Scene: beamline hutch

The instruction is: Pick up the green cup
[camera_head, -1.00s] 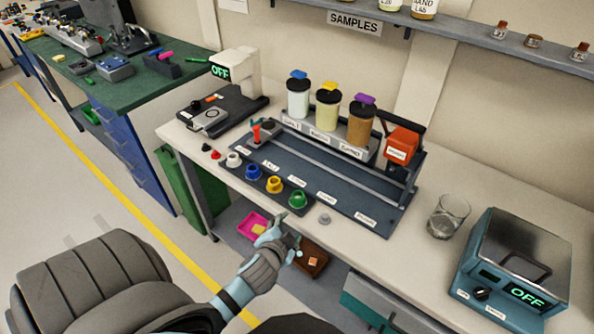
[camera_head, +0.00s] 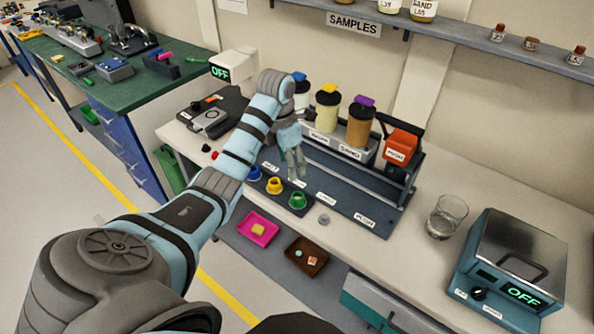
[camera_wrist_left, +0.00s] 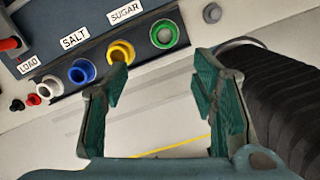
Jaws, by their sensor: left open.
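The green cup (camera_head: 297,201) stands at the right end of a row of small coloured cups along the front edge of the dark rack. In the left wrist view the green cup (camera_wrist_left: 165,34) shows beyond the fingers, with its open top visible. My left gripper (camera_head: 296,176) points down, just above and behind the green cup in the head view. Its two jaws (camera_wrist_left: 160,88) are spread apart with nothing between them. My right gripper is in neither current view.
A yellow cup (camera_head: 275,186) and a blue cup (camera_wrist_left: 82,71) stand beside the green one. Lidded jars (camera_head: 327,108) stand behind my left gripper. A grey knob (camera_head: 323,219) and a glass beaker (camera_head: 447,217) are to the right. A pink tray (camera_head: 258,229) lies lower down.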

